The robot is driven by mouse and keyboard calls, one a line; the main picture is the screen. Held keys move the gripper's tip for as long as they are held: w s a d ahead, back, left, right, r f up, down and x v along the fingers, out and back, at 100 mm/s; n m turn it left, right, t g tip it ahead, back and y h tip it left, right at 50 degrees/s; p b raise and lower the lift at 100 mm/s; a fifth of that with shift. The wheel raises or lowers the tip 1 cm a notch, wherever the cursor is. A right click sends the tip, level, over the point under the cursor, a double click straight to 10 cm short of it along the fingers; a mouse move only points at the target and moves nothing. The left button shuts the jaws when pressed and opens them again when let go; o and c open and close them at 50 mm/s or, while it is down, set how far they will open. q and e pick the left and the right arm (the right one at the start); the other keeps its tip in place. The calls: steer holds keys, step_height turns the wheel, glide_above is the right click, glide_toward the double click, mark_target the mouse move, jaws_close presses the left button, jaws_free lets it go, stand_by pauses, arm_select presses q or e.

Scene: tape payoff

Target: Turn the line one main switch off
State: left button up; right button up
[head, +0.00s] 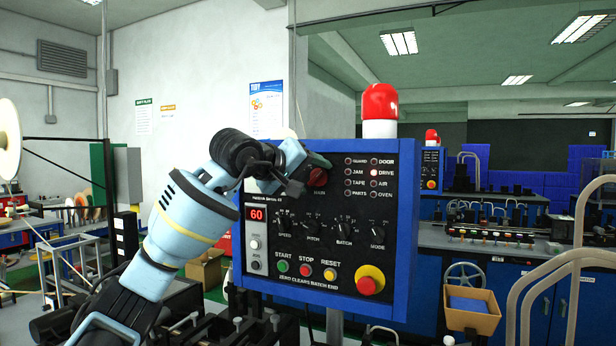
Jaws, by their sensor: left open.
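The line one control panel (400,215) is a black face in a blue box at the middle of the head view. The gripper partly covers the knob's left side. I cannot tell whether the fingers touch it or which way the knob points. My right gripper is not in view.
The panel shows a red 60 display (257,214), a bright DRIVE lamp (374,173), several black knobs, and a red emergency button (368,281) on yellow. A red beacon (380,102) stands on top. A similar panel (431,170) and blue benches stand behind at right.

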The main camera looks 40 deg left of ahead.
arm_select(q)
steer(key=shift+w+f, duration=0.1)
steer(key=c, duration=1)
